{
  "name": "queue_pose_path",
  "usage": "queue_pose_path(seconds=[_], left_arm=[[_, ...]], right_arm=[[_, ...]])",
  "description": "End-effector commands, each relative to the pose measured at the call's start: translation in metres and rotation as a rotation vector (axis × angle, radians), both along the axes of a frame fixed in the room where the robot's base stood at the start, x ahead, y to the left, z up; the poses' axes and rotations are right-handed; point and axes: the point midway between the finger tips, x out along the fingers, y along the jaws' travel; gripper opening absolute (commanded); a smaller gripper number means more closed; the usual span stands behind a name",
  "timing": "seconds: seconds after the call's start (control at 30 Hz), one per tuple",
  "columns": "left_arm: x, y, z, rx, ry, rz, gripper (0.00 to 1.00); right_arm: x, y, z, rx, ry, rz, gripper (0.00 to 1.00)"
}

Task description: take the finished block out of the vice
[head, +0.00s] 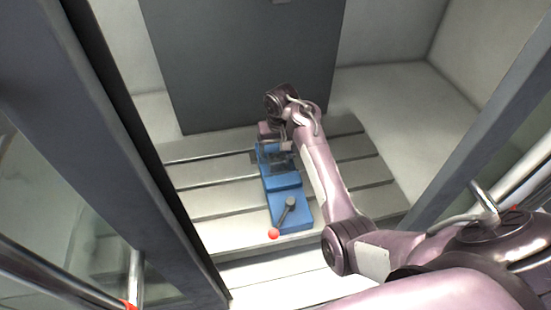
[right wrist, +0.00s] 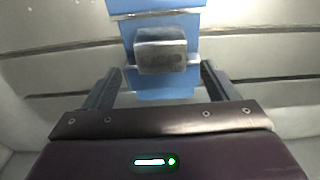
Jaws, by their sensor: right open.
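The blue vice (head: 284,183) stands on the slotted table inside the machine; its handle with a red knob (head: 274,234) points toward the front. The grey metal block (right wrist: 161,50) sits at the blue vice (right wrist: 160,88) in the right wrist view. In the head view the block is hard to make out beside my gripper. My right gripper (head: 274,149) is over the far end of the vice. Its two fingers (right wrist: 160,70) are open, one on either side of the block, with gaps showing in the picture. My left gripper is not in view.
The slotted table (head: 215,205) is bare on both sides of the vice. A dark grey panel (head: 240,60) stands behind. Door frames (head: 130,150) flank the opening at left and right, and my right arm reaches in near the right one.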

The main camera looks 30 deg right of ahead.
Motion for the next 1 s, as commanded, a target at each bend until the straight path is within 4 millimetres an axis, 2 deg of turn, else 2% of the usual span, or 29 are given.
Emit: queue_pose_path(seconds=[0.2, 0.3, 0.4, 0.6, 0.67, 1.0], left_arm=[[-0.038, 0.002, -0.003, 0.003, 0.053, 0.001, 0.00], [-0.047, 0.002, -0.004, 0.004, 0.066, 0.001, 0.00], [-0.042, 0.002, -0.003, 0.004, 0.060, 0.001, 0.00], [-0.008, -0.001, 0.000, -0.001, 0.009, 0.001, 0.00], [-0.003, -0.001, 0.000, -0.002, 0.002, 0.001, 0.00], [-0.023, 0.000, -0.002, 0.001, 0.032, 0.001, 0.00]], right_arm=[[-0.001, 0.002, -0.032, -0.002, 0.005, 0.001, 0.80], [0.001, 0.003, -0.045, -0.002, 0.001, 0.001, 0.80], [0.002, 0.002, -0.052, -0.002, 0.000, 0.000, 0.80], [0.002, 0.002, -0.054, -0.001, 0.000, 0.001, 0.80], [0.002, 0.002, -0.054, -0.001, -0.001, 0.001, 0.79], [0.002, 0.002, -0.054, 0.000, -0.001, 0.000, 0.34]])
